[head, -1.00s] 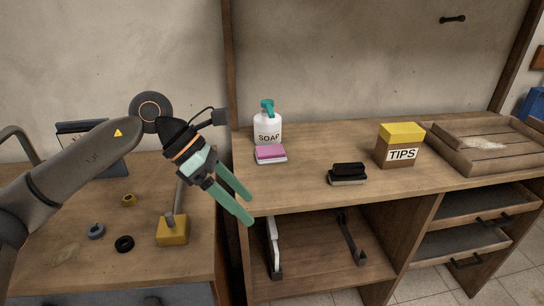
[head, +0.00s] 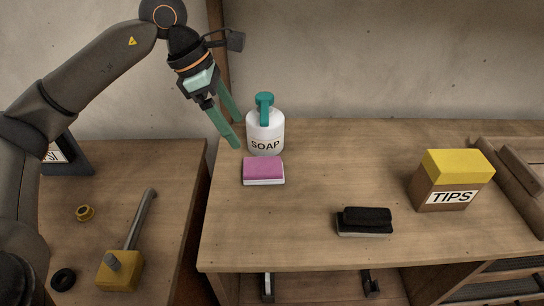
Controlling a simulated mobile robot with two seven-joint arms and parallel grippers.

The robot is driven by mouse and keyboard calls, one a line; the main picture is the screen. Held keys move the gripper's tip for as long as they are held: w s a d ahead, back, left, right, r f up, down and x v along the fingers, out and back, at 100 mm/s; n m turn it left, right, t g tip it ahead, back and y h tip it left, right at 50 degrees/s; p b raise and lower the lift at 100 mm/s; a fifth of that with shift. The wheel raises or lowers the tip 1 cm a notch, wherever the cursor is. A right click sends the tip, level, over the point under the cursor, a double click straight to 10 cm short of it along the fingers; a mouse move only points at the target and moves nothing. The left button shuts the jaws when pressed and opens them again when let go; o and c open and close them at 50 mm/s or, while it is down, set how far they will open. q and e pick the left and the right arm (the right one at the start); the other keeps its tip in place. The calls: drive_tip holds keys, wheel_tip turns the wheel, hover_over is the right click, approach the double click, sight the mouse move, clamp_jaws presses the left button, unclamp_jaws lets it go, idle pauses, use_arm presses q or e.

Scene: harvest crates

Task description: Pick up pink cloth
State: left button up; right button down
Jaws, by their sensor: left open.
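The pink cloth (head: 263,168) is a small folded block, pink on top and white below. It lies flat on the wooden worktop, just in front of the white soap bottle (head: 265,134) with its teal pump. My left gripper (head: 235,130) has two green fingers and is open and empty. It hangs above the left end of the worktop, its fingertips pointing down, up and left of the cloth and beside the bottle in the picture. It does not touch the cloth. My right gripper is out of view.
A black brush (head: 365,221) and a yellow-topped TIPS box (head: 452,181) stand to the right on the worktop (head: 310,215). A wooden tray (head: 520,180) is at the far right. A yellow mallet (head: 121,269) lies on the lower left bench. The worktop around the cloth's front and right is clear.

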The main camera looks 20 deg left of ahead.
use_arm(q)
approach(261, 166)
drive_tip(key=x, duration=0.2)
drive_tip(key=shift+s+f, duration=0.1)
drive_tip(key=shift+f, duration=0.3)
drive_tip(key=x, duration=0.5)
drive_tip(key=shift+w+d+f+p, duration=0.15)
drive_tip(key=shift+w+d+p, duration=0.15)
drive_tip(key=shift+p, duration=0.05)
drive_tip(key=shift+w+d+f, duration=0.1)
drive_tip(key=shift+f, duration=0.2)
drive_tip(key=shift+f+b, duration=0.25)
drive_tip(key=shift+b, duration=0.05)
drive_tip(key=c, duration=1)
